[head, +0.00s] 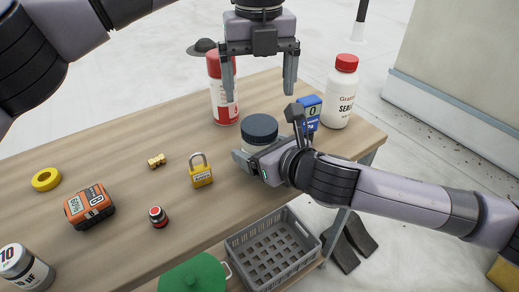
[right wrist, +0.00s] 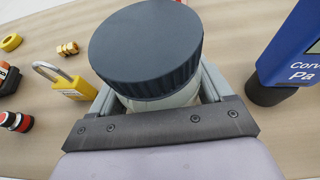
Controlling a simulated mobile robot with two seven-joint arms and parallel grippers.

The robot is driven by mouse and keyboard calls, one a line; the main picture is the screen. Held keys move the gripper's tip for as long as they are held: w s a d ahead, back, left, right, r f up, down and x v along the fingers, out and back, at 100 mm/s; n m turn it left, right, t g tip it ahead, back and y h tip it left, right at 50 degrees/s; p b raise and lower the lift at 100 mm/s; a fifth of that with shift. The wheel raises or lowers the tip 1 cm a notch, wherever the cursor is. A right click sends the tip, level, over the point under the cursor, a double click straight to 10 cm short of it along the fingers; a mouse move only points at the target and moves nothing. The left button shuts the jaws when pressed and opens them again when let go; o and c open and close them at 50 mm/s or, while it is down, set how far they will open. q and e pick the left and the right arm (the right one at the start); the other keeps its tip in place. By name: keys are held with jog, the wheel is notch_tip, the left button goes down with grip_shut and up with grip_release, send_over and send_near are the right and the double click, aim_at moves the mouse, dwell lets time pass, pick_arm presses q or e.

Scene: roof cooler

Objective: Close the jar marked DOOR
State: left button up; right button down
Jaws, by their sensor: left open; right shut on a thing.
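A pale jar (head: 258,150) with a dark blue-grey lid (head: 260,128) stands on the wooden table; any marking on it is hidden. The lid sits on its top in the right wrist view (right wrist: 145,50); whether it is screwed tight I cannot tell. My right gripper (head: 256,165) is shut around the jar body (right wrist: 165,100) below the lid. My left gripper (head: 259,90) is open and empty, pointing down above the lid and apart from it. Another jar (head: 22,268), with partly legible print, stands at the table's near left.
A red-and-white spray can (head: 221,95), a blue meter (head: 310,112) and a white red-capped bottle (head: 341,92) stand close around the jar. A yellow padlock (head: 201,174), orange box (head: 89,206) and small parts lie left. A grey crate (head: 272,250) is below.

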aim_at(260, 124)
pick_arm(q)
notch_tip(260, 124, down, 7)
jog(key=shift+f, duration=0.2)
dwell(0.3)
jog(key=c, duration=1.1)
jog(key=shift+m, duration=0.8)
jog(key=o, duration=1.2)
jog(key=shift+o, duration=0.2)
notch_tip(260, 124, up, 12)
